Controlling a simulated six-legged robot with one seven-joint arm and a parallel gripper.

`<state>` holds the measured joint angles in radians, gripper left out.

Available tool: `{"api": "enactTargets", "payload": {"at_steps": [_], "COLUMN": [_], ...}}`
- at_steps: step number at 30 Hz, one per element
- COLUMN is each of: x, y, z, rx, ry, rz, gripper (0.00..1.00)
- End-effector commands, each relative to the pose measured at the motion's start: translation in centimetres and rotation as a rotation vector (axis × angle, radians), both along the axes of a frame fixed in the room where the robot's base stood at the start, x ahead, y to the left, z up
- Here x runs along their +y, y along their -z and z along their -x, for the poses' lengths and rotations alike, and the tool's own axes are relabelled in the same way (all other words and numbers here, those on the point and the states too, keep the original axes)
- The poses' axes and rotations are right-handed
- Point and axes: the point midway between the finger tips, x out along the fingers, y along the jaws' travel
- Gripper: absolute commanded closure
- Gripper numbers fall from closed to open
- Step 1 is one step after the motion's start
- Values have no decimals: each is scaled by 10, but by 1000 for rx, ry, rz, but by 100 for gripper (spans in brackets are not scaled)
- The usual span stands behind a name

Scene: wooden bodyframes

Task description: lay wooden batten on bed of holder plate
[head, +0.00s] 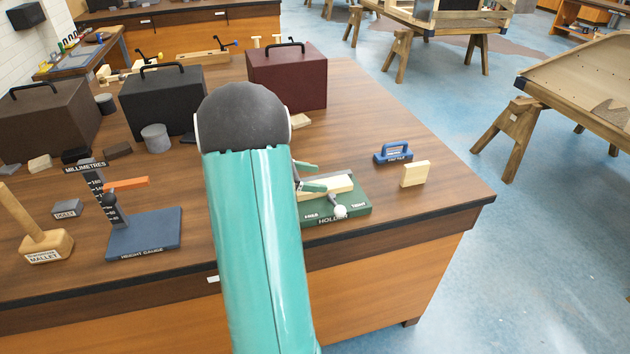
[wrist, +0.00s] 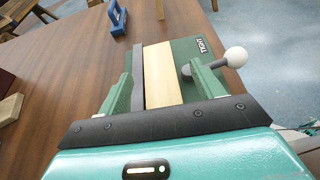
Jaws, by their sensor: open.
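The green holder plate (head: 358,207) lies near the bench's front right edge and shows in the wrist view (wrist: 190,48). It has a dark grey rail and a lever with a white knob (wrist: 236,57). The pale wooden batten (head: 336,185) lies lengthwise along the plate's bed, beside the grey rail (wrist: 138,65); the batten runs under my gripper in the wrist view (wrist: 159,80). My gripper (wrist: 163,80) is open, with one green finger on each side of the batten and rail. The batten's near end is hidden by my gripper.
A blue handled tool (head: 393,154) and an upright pale block (head: 415,174) stand right of the plate. The height gauge (head: 145,232), mallet (head: 46,246) and maroon box (head: 288,78) stand on the bench.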

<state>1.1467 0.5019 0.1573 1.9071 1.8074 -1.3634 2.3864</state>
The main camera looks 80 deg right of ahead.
Motion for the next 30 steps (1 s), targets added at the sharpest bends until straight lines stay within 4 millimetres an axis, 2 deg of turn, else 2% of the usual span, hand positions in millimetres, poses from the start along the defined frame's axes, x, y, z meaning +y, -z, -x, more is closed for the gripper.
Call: {"api": "enactTargets", "payload": {"at_steps": [1,9,15,27,30], "x": [4,31,46,51,48], "y": [-3,-25,-38,-42,-50], "z": [-10,-57,-82,-90,-102], "rx": [-1,-2,-2,-2,0], "ry": [-8,-9,-7,-11,-99], "rz": [1,2,1,-1,-8], "gripper": [33,33,33,33,33]}}
